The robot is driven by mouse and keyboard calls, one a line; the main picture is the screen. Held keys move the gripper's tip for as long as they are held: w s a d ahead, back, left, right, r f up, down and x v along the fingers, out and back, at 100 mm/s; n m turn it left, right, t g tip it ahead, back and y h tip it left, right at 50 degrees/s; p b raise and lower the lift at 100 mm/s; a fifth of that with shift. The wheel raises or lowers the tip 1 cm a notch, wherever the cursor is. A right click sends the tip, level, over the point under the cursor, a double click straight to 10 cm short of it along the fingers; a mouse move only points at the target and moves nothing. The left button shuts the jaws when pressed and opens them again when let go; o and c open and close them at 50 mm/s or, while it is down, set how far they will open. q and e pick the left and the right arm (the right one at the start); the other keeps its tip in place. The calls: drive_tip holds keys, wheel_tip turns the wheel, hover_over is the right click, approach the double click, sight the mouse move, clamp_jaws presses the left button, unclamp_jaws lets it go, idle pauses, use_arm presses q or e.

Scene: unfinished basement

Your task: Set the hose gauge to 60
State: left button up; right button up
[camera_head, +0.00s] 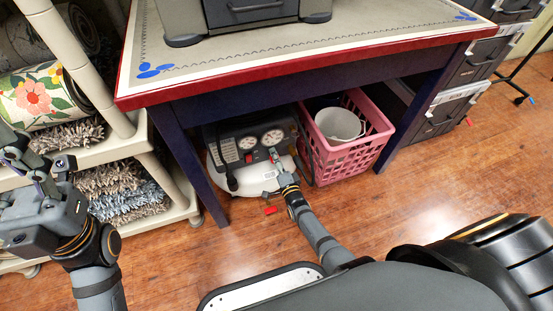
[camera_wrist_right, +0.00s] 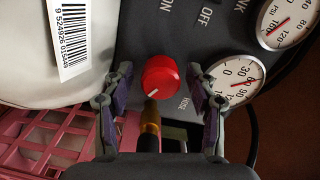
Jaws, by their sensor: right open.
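The compressor (camera_head: 230,135) stands on the floor under the table, with two round gauges on its dark panel. In the right wrist view, the hose gauge (camera_wrist_right: 236,80) is partly covered by a finger; its red needle shows, but I cannot read it surely. The red knob (camera_wrist_right: 160,74) with a white mark sits beside the HOSE label; the mark points down and left. My right gripper (camera_wrist_right: 158,86) is open, its fingers on either side of the knob with gaps. It reaches the panel in the head view (camera_head: 276,160). My left gripper (camera_head: 36,158) is open and empty by the shelf.
The tank gauge (camera_wrist_right: 289,22) is at the upper right in the wrist view. A pink basket (camera_head: 348,155) with a white bucket (camera_head: 338,124) stands right of the compressor. The red-edged table (camera_head: 300,60) is above. A shelf (camera_head: 120,148) stands at left. Floor in front is mostly clear.

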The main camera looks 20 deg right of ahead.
drive_tip(key=s, duration=1.2)
drive_tip(key=shift+d, duration=0.2)
